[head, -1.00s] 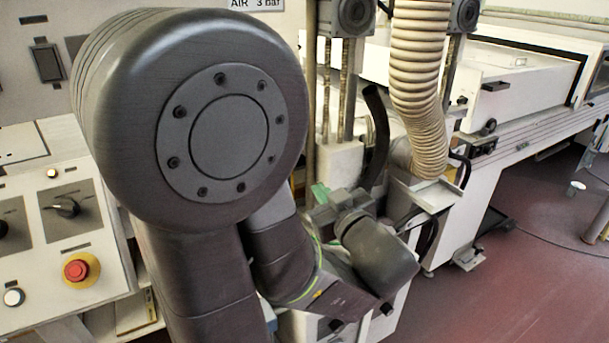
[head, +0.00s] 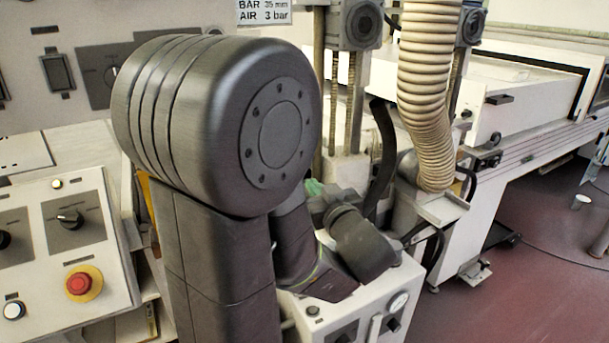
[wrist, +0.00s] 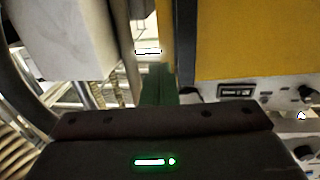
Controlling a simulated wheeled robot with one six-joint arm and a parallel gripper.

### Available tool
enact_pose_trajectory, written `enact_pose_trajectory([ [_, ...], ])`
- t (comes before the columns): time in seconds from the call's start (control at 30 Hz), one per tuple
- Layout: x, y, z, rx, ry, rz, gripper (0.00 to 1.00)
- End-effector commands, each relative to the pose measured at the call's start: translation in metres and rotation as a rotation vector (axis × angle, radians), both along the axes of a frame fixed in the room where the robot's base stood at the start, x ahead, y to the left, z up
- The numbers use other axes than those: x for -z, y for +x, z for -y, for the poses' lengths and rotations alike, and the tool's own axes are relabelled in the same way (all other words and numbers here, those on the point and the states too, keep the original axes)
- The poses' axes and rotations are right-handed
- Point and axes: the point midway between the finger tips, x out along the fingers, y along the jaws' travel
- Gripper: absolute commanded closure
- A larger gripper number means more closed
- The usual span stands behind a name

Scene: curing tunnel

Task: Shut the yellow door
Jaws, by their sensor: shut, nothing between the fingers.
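The yellow door (wrist: 260,40) fills the upper right of the wrist view as a flat yellow panel, with its left edge running up and down near the picture's middle. My gripper (wrist: 158,85) shows its green fingers closed and empty, pointing up the wrist view just left of that edge. I cannot tell whether they touch the door. In the head view my gripper (head: 313,188) shows only as a bit of green behind my arm. A narrow yellow strip (head: 144,190) shows left of my arm there; most of what lies behind the arm is hidden.
A control panel with a red button (head: 83,284) stands at the left. A ribbed hose (head: 425,90) hangs right of my gripper, near a white box with a gauge (head: 398,302). A long white machine (head: 520,120) runs back right. Red floor is open at lower right.

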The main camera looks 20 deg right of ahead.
Motion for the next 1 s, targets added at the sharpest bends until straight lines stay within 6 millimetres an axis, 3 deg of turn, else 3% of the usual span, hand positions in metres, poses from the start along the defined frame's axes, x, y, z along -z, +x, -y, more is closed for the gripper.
enact_pose_trajectory([
  [0.4, 0.000, 0.054, 0.001, -0.002, 0.000, 0.000, 1.00],
  [1.0, 0.000, 0.067, 0.003, -0.011, -0.001, 0.000, 1.00],
])
